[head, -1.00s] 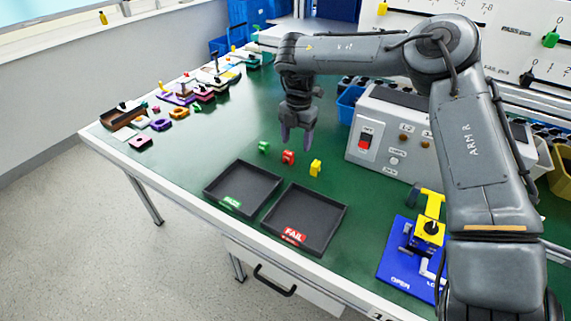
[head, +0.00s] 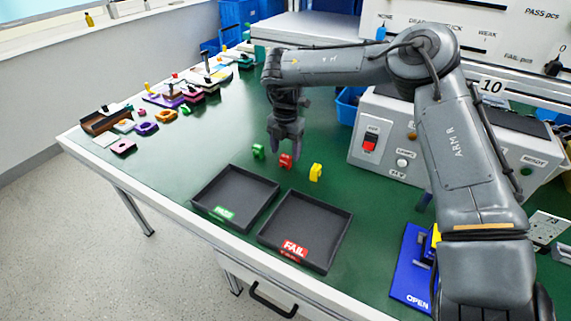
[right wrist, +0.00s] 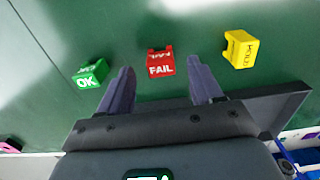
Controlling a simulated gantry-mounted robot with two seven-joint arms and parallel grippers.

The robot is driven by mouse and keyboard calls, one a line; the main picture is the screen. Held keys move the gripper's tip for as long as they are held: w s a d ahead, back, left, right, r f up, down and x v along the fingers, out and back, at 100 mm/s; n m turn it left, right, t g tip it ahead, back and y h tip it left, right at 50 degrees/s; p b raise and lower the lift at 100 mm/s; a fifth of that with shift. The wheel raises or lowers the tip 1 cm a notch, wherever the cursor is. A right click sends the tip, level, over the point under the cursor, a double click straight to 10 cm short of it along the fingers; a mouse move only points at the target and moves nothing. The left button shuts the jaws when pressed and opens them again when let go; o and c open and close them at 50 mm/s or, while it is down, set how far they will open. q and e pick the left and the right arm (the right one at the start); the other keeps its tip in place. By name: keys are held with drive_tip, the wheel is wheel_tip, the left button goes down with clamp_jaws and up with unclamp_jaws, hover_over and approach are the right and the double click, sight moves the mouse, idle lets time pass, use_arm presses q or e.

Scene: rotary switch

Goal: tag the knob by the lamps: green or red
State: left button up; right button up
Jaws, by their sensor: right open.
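My right gripper (head: 286,142) points down, open and empty, above the row of small tags. In the right wrist view the red FAIL tag (right wrist: 160,64) lies ahead of the gap between its fingers (right wrist: 164,84), apart from both. The green OK tag (right wrist: 90,74) is to the left and the yellow tag (right wrist: 241,49) to the right. The head view also shows the green (head: 258,151), red (head: 286,162) and yellow (head: 316,172) tags on the green table. A blue plate (head: 410,272) marked OPEN, with a yellow-topped fixture, is largely hidden by my right arm; no knob shows clearly. My left gripper is out of view.
Two dark trays stand in front of the tags, one green-labelled (head: 204,191), one marked FAIL (head: 340,232). A grey control box (head: 380,165) has a red switch (head: 370,140) and an amber lamp (head: 412,135); whether it is lit is unclear. Coloured parts crowd the far left.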

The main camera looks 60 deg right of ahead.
sight(286, 156)
wheel_tip(286, 156, down, 3)
drive_tip(key=shift+s+a+r+b, duration=0.1)
drive_tip(key=shift+b, duration=0.55)
drive_tip(key=shift+f, duration=0.5)
drive_tip(key=c, duration=1)
drive_tip(key=shift+r, duration=0.1)
drive_tip(key=shift+c, duration=0.2)
